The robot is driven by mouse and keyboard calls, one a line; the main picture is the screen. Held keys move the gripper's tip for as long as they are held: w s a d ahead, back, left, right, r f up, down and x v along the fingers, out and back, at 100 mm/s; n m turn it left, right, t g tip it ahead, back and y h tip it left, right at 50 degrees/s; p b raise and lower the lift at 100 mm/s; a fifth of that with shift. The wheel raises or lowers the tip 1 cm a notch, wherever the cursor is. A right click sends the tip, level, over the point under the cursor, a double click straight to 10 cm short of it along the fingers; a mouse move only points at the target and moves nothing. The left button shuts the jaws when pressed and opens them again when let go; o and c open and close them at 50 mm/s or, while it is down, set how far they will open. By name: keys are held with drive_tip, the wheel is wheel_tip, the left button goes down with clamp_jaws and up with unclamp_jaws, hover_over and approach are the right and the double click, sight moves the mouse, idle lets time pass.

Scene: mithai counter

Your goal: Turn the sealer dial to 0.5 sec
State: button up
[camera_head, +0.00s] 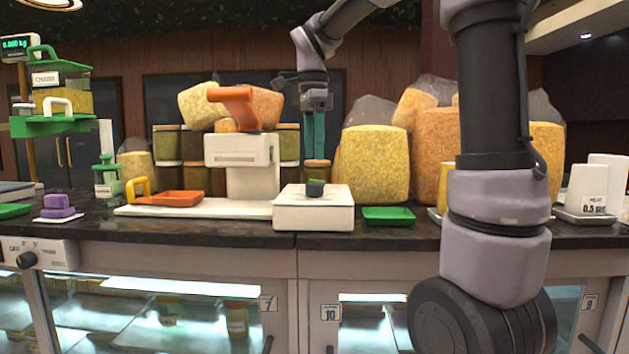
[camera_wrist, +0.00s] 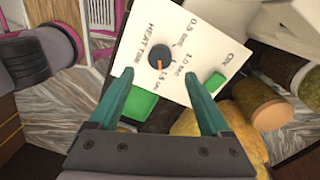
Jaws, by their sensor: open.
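The sealer's white control box (camera_head: 313,217) stands on the counter, with a dark dial (camera_head: 315,187) on top. In the wrist view the box's top panel (camera_wrist: 203,35) reads HEAT TIME, with 0.5, 1.0 and 1.5 sec marks around the dial (camera_wrist: 160,55). The dial's orange pointer seems turned toward the 1.5 sec mark. A green button (camera_wrist: 213,82) sits beside ON. My gripper (camera_head: 314,158) hangs above the box, pointing down, with teal fingers. In the wrist view my gripper (camera_wrist: 163,78) is open, its fingers apart from the dial, which shows beyond their tips.
The white sealer body with an orange handle (camera_head: 236,105) stands left of the box. A green tray (camera_head: 388,215) lies close on its right. Large bags (camera_head: 375,165) and jars stand behind.

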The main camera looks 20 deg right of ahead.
sight(315, 189)
wheel_tip(315, 189, down, 8)
drive_tip(key=shift+s+r, duration=0.15)
clamp_jaws()
